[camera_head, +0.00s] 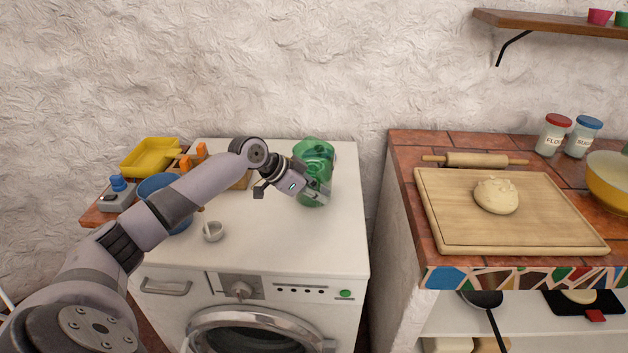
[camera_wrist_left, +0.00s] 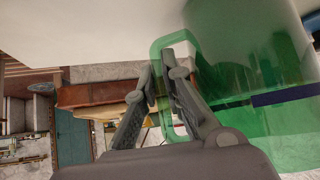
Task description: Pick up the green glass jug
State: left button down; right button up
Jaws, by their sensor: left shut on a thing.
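The green glass jug (camera_head: 313,152) stands upright on top of the white washing machine, near its back right. In the left wrist view the see-through jug (camera_wrist_left: 265,60) fills the right side, with its handle toward me. My left gripper (camera_head: 318,191) is at the front of the jug, and its arm reaches in from the left. In the left wrist view the fingers of my left gripper (camera_wrist_left: 160,80) are at the handle (camera_wrist_left: 156,52), closed on it. I cannot see clearly whether the jug's base touches the machine's top. My right gripper is not in view.
The washing machine (camera_head: 285,246) has clear top around the jug. A gap separates the tiled counter (camera_head: 403,145) on the right, with a cutting board (camera_head: 445,220).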

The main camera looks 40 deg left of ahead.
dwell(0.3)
pick_arm(q)
jog(key=shift+w+r, duration=0.1)
jog(key=shift+r, duration=0.1)
jog(key=shift+r, duration=0.45)
notch_tip(320, 180, up, 19)
dwell(0.4)
jog(key=c, duration=2.3)
grip_release()
grip_shut()
